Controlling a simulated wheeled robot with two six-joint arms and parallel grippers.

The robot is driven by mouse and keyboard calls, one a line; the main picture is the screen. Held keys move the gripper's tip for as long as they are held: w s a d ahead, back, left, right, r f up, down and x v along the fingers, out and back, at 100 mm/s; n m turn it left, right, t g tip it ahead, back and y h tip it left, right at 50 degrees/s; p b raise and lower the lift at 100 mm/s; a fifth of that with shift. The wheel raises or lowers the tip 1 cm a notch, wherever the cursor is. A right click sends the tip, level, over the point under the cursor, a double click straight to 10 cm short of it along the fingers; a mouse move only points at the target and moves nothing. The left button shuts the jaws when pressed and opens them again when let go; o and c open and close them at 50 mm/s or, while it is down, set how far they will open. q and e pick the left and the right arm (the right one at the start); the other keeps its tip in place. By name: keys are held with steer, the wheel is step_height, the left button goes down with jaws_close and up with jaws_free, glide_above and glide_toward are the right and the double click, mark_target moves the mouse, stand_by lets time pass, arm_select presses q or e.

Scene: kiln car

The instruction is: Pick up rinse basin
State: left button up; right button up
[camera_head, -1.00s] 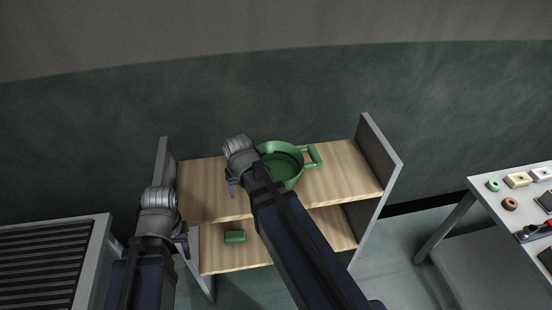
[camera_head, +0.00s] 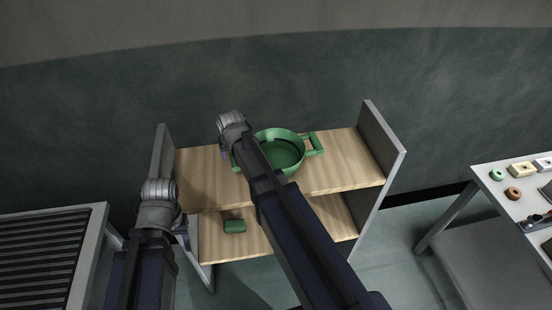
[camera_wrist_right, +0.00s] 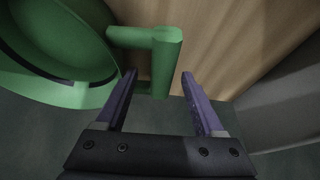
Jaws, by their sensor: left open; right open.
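The green rinse basin (camera_head: 287,157) is a round bowl with side handles, standing on the upper wooden shelf; my right arm covers its left part in the head view. In the right wrist view the basin (camera_wrist_right: 55,45) is at upper left, with one green handle (camera_wrist_right: 165,50) in front of my right gripper (camera_wrist_right: 159,78). That gripper is open, and the handle's near end shows between its fingertips; I cannot tell whether they touch. My left gripper (camera_head: 183,236) is low at the shelf's left side, away from the basin, open and partly visible.
A green object (camera_head: 234,226) lies on the lower shelf. Grey side panels (camera_head: 380,150) bound the shelf unit (camera_head: 335,178). A table (camera_head: 490,172) with small parts stands at right, a slatted grey rack (camera_head: 40,265) at left. The upper shelf right of the basin is clear.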

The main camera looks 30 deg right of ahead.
steer(key=shift+s+b+x, duration=0.1)
steer(key=shift+b+x, duration=1.05)
steer(key=shift+s+b+x, duration=0.15)
steer(key=shift+b+x, duration=0.95)
steer(key=shift+w+a+f+b, duration=0.2)
steer(key=shift+f+b, duration=0.1)
steer(key=shift+f, duration=0.15)
steer(key=shift+r, duration=0.1)
steer(key=shift+c, duration=0.3)
jaws_close()
